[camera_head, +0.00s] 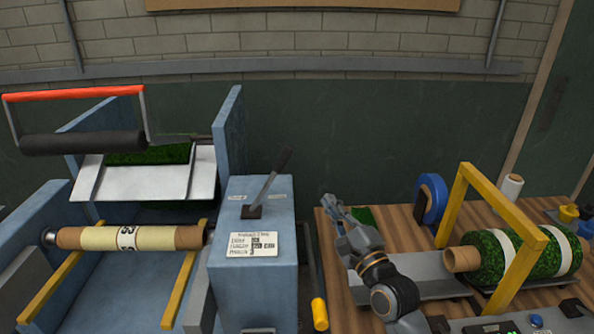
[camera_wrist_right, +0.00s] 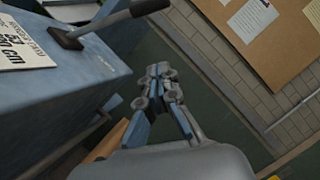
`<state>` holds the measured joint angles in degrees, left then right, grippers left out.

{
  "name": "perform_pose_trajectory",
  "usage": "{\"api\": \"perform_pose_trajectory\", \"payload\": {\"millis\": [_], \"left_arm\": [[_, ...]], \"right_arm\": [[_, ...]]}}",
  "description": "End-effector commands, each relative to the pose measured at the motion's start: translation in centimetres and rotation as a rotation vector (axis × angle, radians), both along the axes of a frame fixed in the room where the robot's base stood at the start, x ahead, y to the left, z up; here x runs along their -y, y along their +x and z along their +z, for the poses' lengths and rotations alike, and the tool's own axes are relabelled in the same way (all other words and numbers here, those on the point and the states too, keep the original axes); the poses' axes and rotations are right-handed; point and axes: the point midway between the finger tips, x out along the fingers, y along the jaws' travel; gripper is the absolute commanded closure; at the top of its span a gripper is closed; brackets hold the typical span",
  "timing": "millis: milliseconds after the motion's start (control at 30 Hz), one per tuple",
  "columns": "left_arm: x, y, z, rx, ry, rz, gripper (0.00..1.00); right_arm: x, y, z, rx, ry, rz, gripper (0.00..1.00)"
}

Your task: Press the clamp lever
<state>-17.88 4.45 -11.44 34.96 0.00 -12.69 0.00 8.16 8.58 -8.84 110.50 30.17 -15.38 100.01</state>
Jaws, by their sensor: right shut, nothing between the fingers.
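A dark lever (camera_head: 270,180) stands tilted to the right on top of the blue machine box (camera_head: 255,305); I take it as the clamp lever. It also shows at the top left in the right wrist view (camera_wrist_right: 105,25). My right gripper (camera_head: 328,203) is shut and empty. It is to the right of the box, lower in the picture than the lever's tip and apart from it. In the right wrist view the closed fingers (camera_wrist_right: 160,72) point past the box's side. My left gripper is not in view.
A yellow-ended bar (camera_head: 319,312) hangs at the box's right side. A wooden table (camera_head: 335,275) holds a turf roll (camera_head: 490,255), a yellow frame (camera_head: 464,180) and a blue tape reel (camera_head: 431,198). A printed label (camera_head: 254,244) is on the box.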

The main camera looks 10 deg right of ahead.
Motion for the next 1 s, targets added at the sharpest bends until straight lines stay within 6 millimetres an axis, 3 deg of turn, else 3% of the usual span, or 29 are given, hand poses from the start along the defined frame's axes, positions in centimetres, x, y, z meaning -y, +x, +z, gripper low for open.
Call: {"api": "perform_pose_trajectory", "payload": {"millis": [167, 333, 533, 733, 1000], "left_arm": [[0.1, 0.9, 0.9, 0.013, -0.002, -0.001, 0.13], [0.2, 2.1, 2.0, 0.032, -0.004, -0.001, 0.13], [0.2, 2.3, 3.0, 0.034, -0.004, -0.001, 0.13], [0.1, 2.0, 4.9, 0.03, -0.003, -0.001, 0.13], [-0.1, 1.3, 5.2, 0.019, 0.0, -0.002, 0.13]], "right_arm": [[-0.7, 2.1, 0.9, 0.001, 0.0, 0.0, 1.0], [-1.8, 5.4, 1.7, 0.002, -0.002, 0.001, 1.0], [-2.9, 9.1, 2.4, 0.0, -0.003, 0.0, 1.0], [-5.5, 8.7, 3.9, -0.001, 0.001, 0.002, 1.0], [-6.4, 8.6, 4.1, 0.0, -0.002, 0.0, 1.0]]}}
